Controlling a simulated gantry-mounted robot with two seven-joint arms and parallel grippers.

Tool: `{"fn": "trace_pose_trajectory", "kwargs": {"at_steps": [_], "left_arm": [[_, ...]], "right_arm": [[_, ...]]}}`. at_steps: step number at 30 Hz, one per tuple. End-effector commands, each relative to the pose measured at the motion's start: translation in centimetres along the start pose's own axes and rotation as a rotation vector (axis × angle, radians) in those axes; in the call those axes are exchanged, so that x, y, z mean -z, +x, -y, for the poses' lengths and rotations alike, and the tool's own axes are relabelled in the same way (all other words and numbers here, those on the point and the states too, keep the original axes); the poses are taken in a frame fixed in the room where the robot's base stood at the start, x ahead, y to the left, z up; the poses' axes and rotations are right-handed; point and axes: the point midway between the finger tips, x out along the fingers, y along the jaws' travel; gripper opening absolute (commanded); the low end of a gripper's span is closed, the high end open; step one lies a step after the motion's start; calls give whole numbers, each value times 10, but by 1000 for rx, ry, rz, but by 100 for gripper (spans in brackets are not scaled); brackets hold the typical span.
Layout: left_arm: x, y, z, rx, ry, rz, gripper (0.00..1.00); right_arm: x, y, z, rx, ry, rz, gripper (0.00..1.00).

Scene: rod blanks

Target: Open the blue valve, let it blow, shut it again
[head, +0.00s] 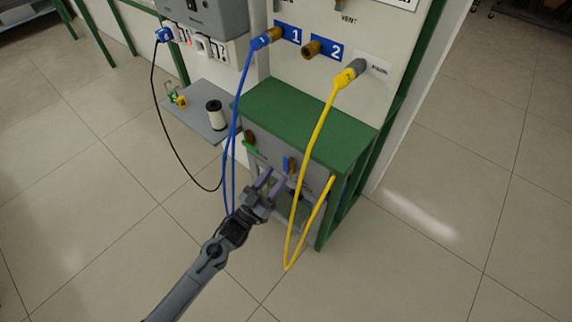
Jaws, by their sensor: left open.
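The blue valve (287,163), a small blue handle with a brownish part, is on the grey front of the green-topped bench. It is too small for me to tell how its handle is turned. My left gripper (271,181) is just below and left of it, its two purple fingers apart and pointing up towards the valve. I see nothing between the fingers, and a gap shows between them and the valve. My right gripper is not in view.
A green-handled valve (250,144) is left on the same front. A blue hose (237,112) and a yellow hose (316,134) hang from the wall ports, the yellow one looping right of my gripper. A side shelf (190,115) holds a spool (216,116). The floor around is clear.

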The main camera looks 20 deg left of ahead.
Motion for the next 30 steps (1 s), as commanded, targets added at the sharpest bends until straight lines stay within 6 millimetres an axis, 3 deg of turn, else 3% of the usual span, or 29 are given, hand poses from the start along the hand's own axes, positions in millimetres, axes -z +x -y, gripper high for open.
{"fn": "trace_pose_trajectory", "kwargs": {"at_steps": [6,12,25,26,30], "left_arm": [[-2,35,0,-1,0,-3,45],[-2,55,0,0,-1,1,45],[0,64,0,-1,-1,1,45],[0,64,0,0,-1,1,43],[0,64,0,0,-1,1,22]], "right_arm": [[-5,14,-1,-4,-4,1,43],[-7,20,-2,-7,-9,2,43],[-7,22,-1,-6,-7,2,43],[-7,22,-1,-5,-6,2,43],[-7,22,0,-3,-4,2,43]]}}
